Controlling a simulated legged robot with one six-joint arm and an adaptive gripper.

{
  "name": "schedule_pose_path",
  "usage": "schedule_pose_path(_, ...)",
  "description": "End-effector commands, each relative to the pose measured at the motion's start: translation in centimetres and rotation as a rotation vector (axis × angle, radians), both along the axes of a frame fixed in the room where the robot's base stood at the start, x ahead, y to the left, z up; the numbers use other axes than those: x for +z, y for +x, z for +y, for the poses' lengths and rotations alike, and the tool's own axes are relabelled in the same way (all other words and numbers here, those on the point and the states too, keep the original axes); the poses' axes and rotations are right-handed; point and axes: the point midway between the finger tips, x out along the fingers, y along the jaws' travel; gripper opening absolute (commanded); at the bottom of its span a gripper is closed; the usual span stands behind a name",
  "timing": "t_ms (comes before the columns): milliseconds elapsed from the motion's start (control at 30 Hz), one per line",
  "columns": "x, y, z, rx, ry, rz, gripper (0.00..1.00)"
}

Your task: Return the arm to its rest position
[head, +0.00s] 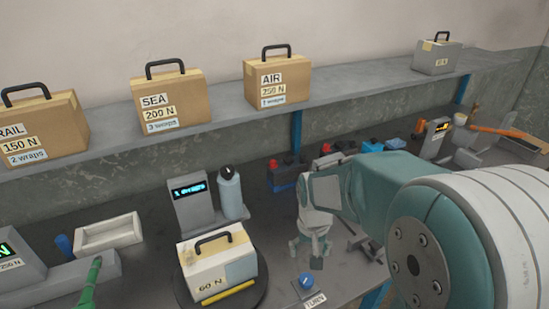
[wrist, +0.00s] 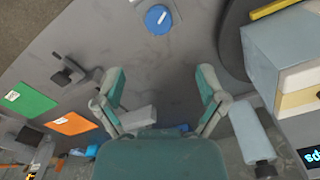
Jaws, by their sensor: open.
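My arm reaches in from the right in the head view, over the bench (head: 150,270). My gripper (head: 310,255) points down to the right of the white box marked 60 N (head: 215,270). In the wrist view my gripper (wrist: 160,88) has its two fingers spread wide, with only grey bench top between them. It holds nothing. The 60 N box also shows at the right of the wrist view (wrist: 275,50), apart from the fingers.
A blue knob (head: 305,280) sits near the bench's front edge. A display (head: 193,202) and a grey bottle (head: 231,193) stand behind the box. A shelf (head: 225,110) above bears cases marked RAIL (head: 40,130), SEA (head: 168,100) and AIR (head: 278,82). A white tray (head: 108,232) lies left.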

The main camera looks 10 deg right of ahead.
Motion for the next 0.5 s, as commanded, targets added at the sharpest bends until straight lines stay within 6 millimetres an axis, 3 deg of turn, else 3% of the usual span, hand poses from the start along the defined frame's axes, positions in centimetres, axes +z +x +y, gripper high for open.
schedule_pose_path(167, 2.0, -0.8, 0.0, 0.010, 0.000, -0.044, 0.90)
schedule_pose_path(500, 9.5, -6.3, -0.1, 0.069, -0.008, -0.252, 0.90)
